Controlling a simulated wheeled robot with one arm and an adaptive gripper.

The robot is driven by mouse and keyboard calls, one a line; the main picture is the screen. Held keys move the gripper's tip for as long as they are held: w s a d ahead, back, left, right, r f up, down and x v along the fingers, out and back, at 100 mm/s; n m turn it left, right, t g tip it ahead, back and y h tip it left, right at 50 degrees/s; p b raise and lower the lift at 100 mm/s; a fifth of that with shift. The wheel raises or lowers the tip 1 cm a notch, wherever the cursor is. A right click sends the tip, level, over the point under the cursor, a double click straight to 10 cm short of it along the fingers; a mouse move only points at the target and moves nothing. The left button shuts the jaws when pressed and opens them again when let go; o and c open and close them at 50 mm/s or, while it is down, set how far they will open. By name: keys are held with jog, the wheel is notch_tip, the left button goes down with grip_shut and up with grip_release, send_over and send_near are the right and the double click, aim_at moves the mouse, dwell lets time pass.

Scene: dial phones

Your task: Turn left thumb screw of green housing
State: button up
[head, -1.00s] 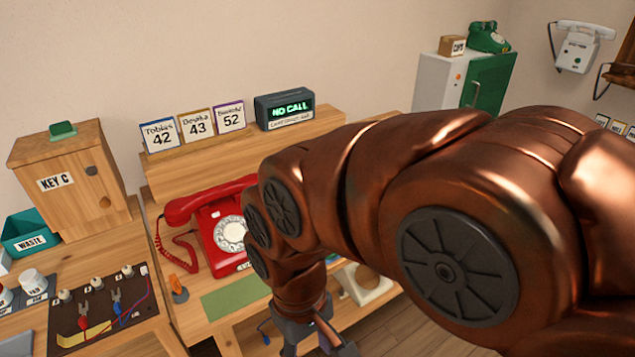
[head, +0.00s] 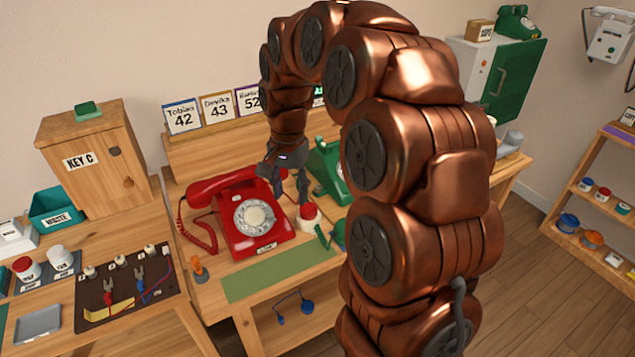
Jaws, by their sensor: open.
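A green phone housing (head: 326,165) stands on the bench behind my arm, right of the red phone. My arm covers much of it, and I cannot make out any thumb screw on it. My gripper (head: 290,197) points down, open and apparently empty, between the red phone and the green housing. Its fingers appear in front of the housing's left side; I cannot tell whether they touch anything. Another green phone (head: 517,22) sits on top of the cabinet at the back right.
The red dial phone (head: 236,228) stands close left of my gripper. A small red-and-white pot (head: 307,216) is just below the fingers. A green mat (head: 275,275) lies bare in front. Name cards (head: 182,117) stand on the ledge behind.

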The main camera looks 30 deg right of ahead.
jog(key=w+d+f+m, duration=0.2)
jog(key=w+d+m, duration=0.2)
jog(key=w+d, duration=0.25)
jog(key=m, duration=0.3)
send_over(318, 187)
notch_tip(318, 187, down, 2)
jog(key=shift+p, duration=0.45)
jog(key=shift+w+d+f+m, duration=0.1)
jog(key=shift+f+m, duration=0.2)
jog(key=shift+f, duration=0.05)
jog(key=shift+f+p, duration=0.65)
jog(key=shift+f, duration=2.95)
jog(key=shift+c, duration=0.5)
grip_shut()
